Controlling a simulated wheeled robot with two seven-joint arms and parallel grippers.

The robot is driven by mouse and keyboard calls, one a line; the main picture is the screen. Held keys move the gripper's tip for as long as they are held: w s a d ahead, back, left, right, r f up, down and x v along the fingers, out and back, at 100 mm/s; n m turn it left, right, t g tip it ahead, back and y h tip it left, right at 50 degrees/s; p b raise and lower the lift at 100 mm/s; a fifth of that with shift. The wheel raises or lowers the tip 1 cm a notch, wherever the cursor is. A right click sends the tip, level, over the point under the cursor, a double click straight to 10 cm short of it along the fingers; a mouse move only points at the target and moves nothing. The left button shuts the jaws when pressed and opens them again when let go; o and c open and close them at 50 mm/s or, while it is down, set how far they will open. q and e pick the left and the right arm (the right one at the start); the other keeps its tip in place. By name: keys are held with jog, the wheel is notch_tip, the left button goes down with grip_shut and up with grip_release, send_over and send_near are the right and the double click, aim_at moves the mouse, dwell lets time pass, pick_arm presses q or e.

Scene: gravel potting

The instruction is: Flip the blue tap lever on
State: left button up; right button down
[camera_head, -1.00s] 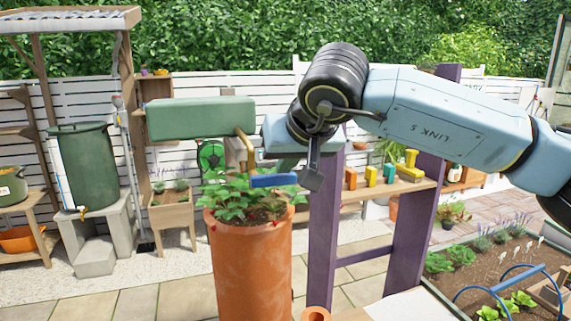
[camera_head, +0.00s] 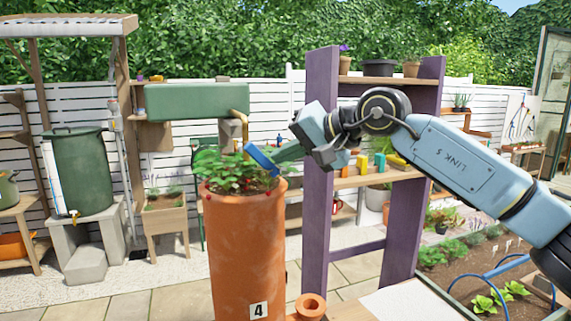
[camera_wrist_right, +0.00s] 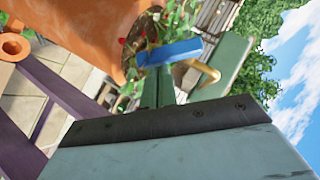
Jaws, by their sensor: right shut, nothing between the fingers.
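The blue tap lever (camera_head: 261,159) shows above the strawberry pot, below the brass spout (camera_head: 243,128) of the green tank (camera_head: 198,101). It slopes down to the right. My right gripper (camera_head: 281,154) comes in from the right, its green fingers shut and empty. The fingertips are at the lever's right side and overlap it in the picture; I cannot tell whether they touch. In the right wrist view the lever (camera_wrist_right: 169,52) lies across the end of the fingers (camera_wrist_right: 158,88), with the spout (camera_wrist_right: 208,73) beside it. My left gripper is not in view.
The tall terracotta pot (camera_head: 246,245) with strawberry plants stands right under the lever. A purple shelf frame (camera_head: 320,190) stands close behind the right wrist. A small terracotta pot (camera_head: 311,306) sits at the front. Paving to the left is clear.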

jog(key=f+m+y+b, duration=0.1)
jog(key=b, duration=0.2)
jog(key=a+f+m+y+b, duration=0.1)
jog(key=f+y+b, duration=0.1)
jog(key=b, duration=0.1)
jog(key=shift+s, duration=0.15)
jog(key=shift+m+t+y+b, duration=0.3)
jog(key=shift+m+y+b, duration=0.1)
jog(key=shift+y+b, duration=0.1)
jog(key=shift+r+p, duration=0.35)
jog(key=b, duration=0.1)
send_near(274, 170)
jog(key=d+r, duration=0.2)
jog(key=d, duration=0.3)
jog(key=shift+w, duration=0.25)
